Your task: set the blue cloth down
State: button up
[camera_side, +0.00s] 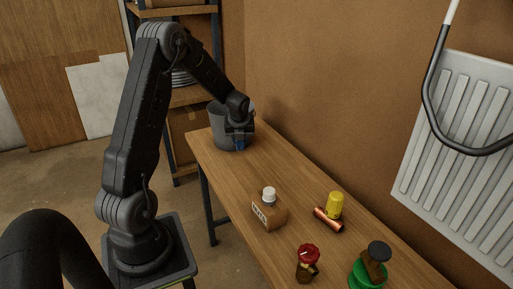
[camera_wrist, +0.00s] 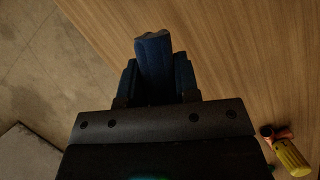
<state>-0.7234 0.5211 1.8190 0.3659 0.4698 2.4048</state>
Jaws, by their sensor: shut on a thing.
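The blue cloth (camera_wrist: 153,62) is between the jaws of my gripper (camera_wrist: 158,85) in the wrist view, and part of it sticks out past the fingertips. In the side view, my gripper (camera_side: 239,130) is at the far end of the wooden bench, in front of a grey bucket (camera_side: 220,112). A small patch of the blue cloth (camera_side: 240,145) shows below the jaws there. I cannot tell whether the cloth touches the bench top.
A white radiator (camera_side: 455,150) hangs at right.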

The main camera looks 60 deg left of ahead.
jog(key=w+d, duration=0.8)
jog(key=d, duration=0.5)
send_over(307, 187)
jog(key=d, duration=0.2)
jog(key=f, duration=0.6)
jog(key=shift+s+a, duration=0.25)
jog(key=shift+s, duration=0.15)
jog(key=shift+w+f, duration=0.1)
jog(key=shift+f, duration=2.05)
jog(key=shift+f, duration=0.1)
jog(key=o, duration=0.9)
jog(key=shift+o, duration=0.2)
